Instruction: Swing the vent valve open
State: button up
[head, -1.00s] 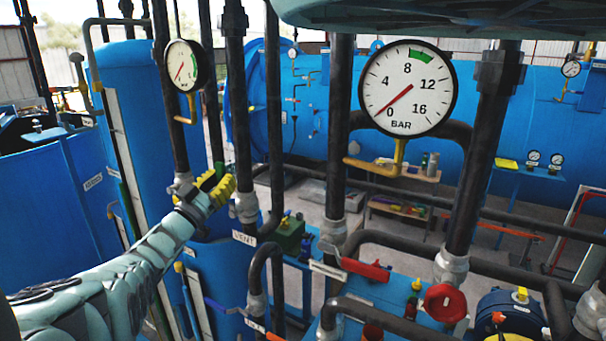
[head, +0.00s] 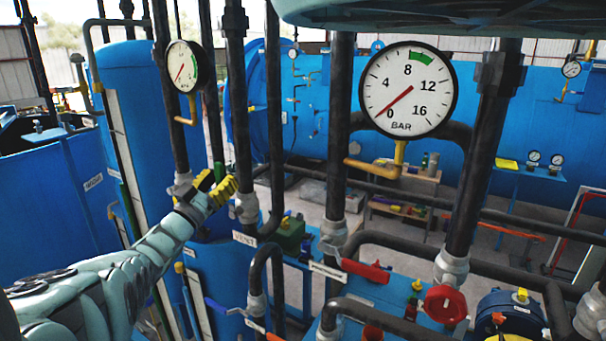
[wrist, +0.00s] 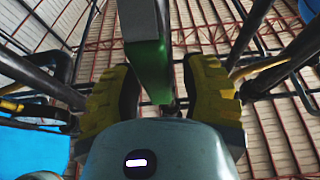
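The vent valve (head: 246,208) sits on a dark vertical pipe left of centre in the head view, above a white label plate (head: 245,239). A bit of its green handle (head: 219,171) shows just above my gripper (head: 214,186), and the rest is hidden by the yellow fingers. In the wrist view the handle (wrist: 150,68), green with a pale grey part, reaches down from the top between the two yellow fingers of my gripper (wrist: 158,95). A gap shows between the handle and the right finger. The fingers are apart, around the handle.
A large gauge (head: 408,89) reads near 0 bar, and a smaller gauge (head: 187,67) hangs on the left pipe. Vertical pipes stand close on both sides of my gripper. A red lever (head: 366,270) and a red handwheel (head: 445,304) are lower right.

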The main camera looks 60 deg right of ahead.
jog(key=shift+o, duration=0.7)
jog(key=shift+a, duration=0.15)
jog(key=v, duration=1.1)
jog(key=shift+a+f, duration=0.2)
jog(key=shift+a, duration=0.15)
